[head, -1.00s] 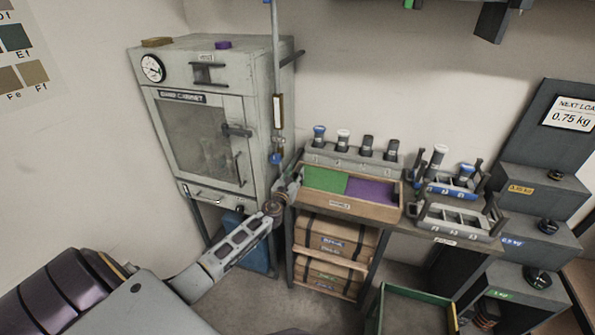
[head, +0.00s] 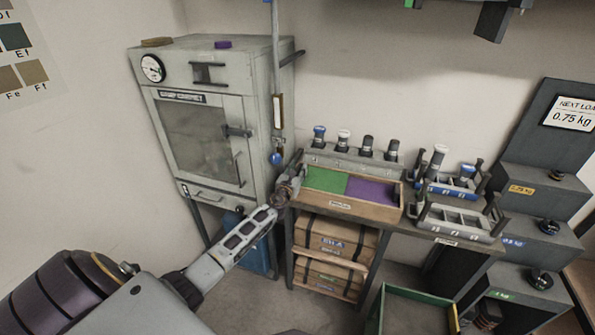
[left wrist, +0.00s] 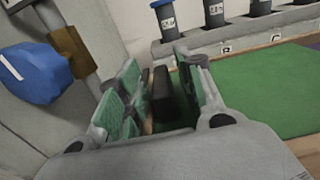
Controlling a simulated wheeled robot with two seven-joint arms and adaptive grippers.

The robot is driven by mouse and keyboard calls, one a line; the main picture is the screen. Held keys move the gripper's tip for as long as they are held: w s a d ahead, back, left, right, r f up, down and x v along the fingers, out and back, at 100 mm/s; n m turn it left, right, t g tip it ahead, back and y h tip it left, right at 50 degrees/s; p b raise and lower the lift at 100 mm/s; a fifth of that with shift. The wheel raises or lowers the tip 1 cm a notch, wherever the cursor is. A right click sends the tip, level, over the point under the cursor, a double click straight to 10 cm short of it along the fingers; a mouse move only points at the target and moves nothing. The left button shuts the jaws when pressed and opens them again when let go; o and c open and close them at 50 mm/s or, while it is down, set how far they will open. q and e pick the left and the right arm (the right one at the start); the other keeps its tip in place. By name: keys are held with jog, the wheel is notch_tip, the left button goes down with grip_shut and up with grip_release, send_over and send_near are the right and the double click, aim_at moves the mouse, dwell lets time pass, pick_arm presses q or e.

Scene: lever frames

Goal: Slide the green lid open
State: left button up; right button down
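The green lid (head: 326,179) is a flat panel covering the left part of a wooden box's top, beside a purple panel (head: 371,191). The green lid also fills the right of the left wrist view (left wrist: 265,88). My left gripper (head: 291,186) is at the left end of the box. In the left wrist view my left gripper (left wrist: 163,90) is open, its green-padded fingers apart. A dark upright block (left wrist: 162,96) shows between the fingers; I cannot tell whether they touch it. The right finger is over the lid's left edge. My right gripper is not in view.
A grey cabinet (head: 215,125) stands close left of the box, with a vertical rod and blue knob (head: 276,158) near my gripper.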

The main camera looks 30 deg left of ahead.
aim_at(340, 185)
pick_arm(q)
grip_shut()
jog(key=w+d, duration=0.1)
jog(key=d, duration=0.5)
jog(key=w+d, duration=0.1)
jog(key=d, duration=0.4)
jog(key=w+d, duration=0.2)
jog(key=d, duration=0.4)
jog(key=shift+w+d+p, duration=0.1)
jog(key=shift+d+p, duration=0.2)
jog(key=shift+p, duration=0.1)
jog(key=shift+o, duration=0.8)
grip_release()
jog(key=shift+s, duration=0.2)
jog(key=shift+v, duration=5.8)
jog(key=shift+f, duration=0.1)
